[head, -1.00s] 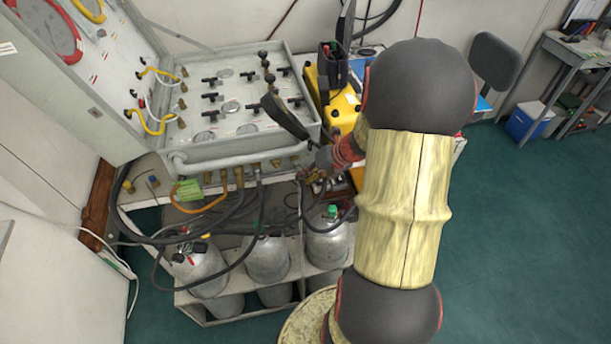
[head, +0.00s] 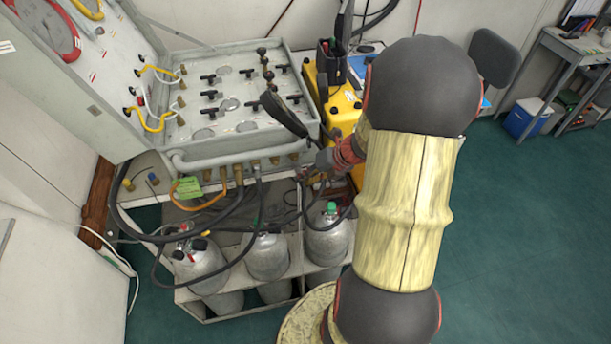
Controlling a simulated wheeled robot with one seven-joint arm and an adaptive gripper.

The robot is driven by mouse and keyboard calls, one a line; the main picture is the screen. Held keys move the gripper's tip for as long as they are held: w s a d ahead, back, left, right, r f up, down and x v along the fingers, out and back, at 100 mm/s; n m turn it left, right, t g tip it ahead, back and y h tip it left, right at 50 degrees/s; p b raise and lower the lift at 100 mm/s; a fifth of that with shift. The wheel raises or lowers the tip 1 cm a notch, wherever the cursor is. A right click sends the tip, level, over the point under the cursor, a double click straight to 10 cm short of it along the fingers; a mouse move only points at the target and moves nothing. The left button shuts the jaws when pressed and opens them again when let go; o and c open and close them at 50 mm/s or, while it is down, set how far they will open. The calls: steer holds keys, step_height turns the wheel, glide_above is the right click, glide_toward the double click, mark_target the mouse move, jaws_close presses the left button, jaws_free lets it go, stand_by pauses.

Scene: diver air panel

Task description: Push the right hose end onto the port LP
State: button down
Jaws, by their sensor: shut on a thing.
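My gripper (head: 304,177) is small in the head view, just below the right end of the panel's front edge. It is shut on a dark hose end, which is mostly hidden by the fingers. A black hose (head: 308,210) hangs below the gripper toward the gas cylinders. A row of brass ports (head: 275,161) runs along the front of the panel box (head: 228,153); some have hoses on them, and those at the right look bare. I cannot read which is LP. I cannot tell whether the held end touches a port.
Grey cylinders (head: 327,240) stand in a rack under the panel. Several black hoses and an orange hose (head: 205,204) with a green tag (head: 188,189) hang at the left. A yellow case (head: 343,107) stands right of the panel, close behind my arm. Green floor is free at right.

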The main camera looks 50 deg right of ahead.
steer(key=shift+s+a, duration=0.35)
steer(key=shift+s, duration=0.2)
stand_by(0.4)
steer(key=shift+s+a+p, duration=0.25)
steer(key=shift+s+a, duration=0.15)
steer(key=shift+s, duration=0.3)
steer(key=shift+s+a+p, duration=0.2)
steer(key=shift+s+a, duration=0.25)
steer(key=shift+s, duration=0.25)
steer(key=shift+s+a+p, duration=0.25)
steer(key=shift+s+a, duration=0.15)
steer(key=shift+s, duration=0.3)
